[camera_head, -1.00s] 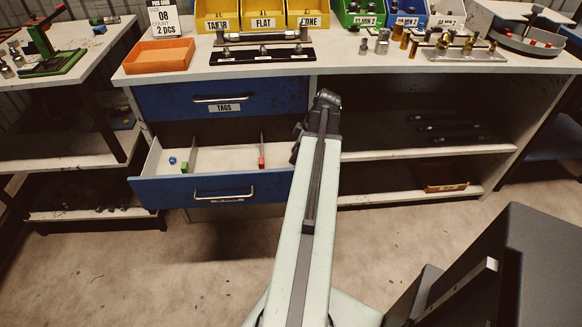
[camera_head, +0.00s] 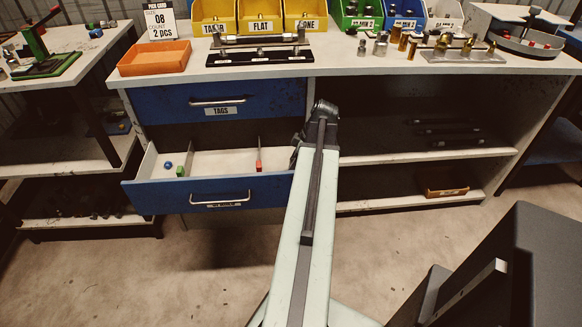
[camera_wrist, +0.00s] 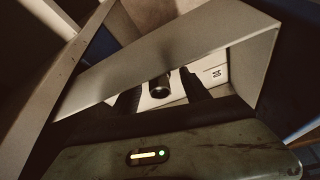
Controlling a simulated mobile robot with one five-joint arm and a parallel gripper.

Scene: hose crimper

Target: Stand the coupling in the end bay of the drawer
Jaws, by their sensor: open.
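The blue-fronted drawer (camera_head: 222,181) is pulled open, with thin dividers making bays. My gripper is hidden behind my arm at the drawer's right end in the head view. In the wrist view my gripper (camera_wrist: 162,92) is open, its two dark fingers pointing to a pale bay floor. A dark cylinder (camera_wrist: 160,84), apparently the coupling, is between the fingers, with gaps on both sides. It looks roughly upright over the pale floor, but I cannot tell if its base rests there. A pale drawer wall (camera_wrist: 150,55) crosses beside the fingers. The coupling is hidden in the head view.
A blue piece (camera_head: 168,165), a green block (camera_head: 180,171) and a red block (camera_head: 259,166) are in or beside the other bays. The shut TAGS drawer (camera_head: 165,103) is above. An orange tray (camera_head: 153,58) and bins stand on the bench. Open shelves are to the right.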

